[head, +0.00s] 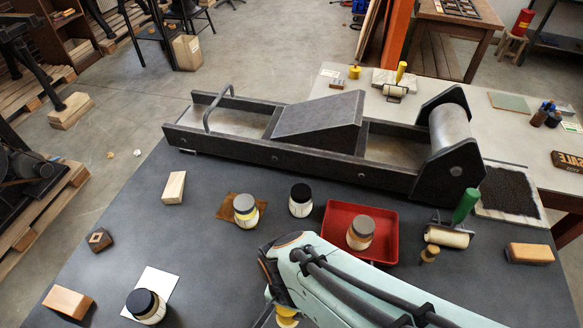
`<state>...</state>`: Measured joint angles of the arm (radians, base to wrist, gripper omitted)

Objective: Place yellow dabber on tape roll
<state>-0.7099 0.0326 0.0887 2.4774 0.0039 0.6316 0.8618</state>
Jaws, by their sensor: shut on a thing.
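My gripper (270,314) is at the bottom edge of the head view, mostly hidden behind my pale green arm. It is shut on a yellow piece, most likely the yellow dabber (286,313). Only a small rounded yellow part shows beside the arm; its lower end is out of sight. I cannot make out a tape roll for certain; it may be hidden by my arm or below the picture edge. I cannot tell whether the dabber touches anything beneath it.
A long dark hand press (300,160) spans the back of the dark table. A red tray (335,222) with a jar, other jars (301,200), a green-handled roller (465,207), a wooden-handled piece (429,255) and wooden blocks (68,302) stand around.

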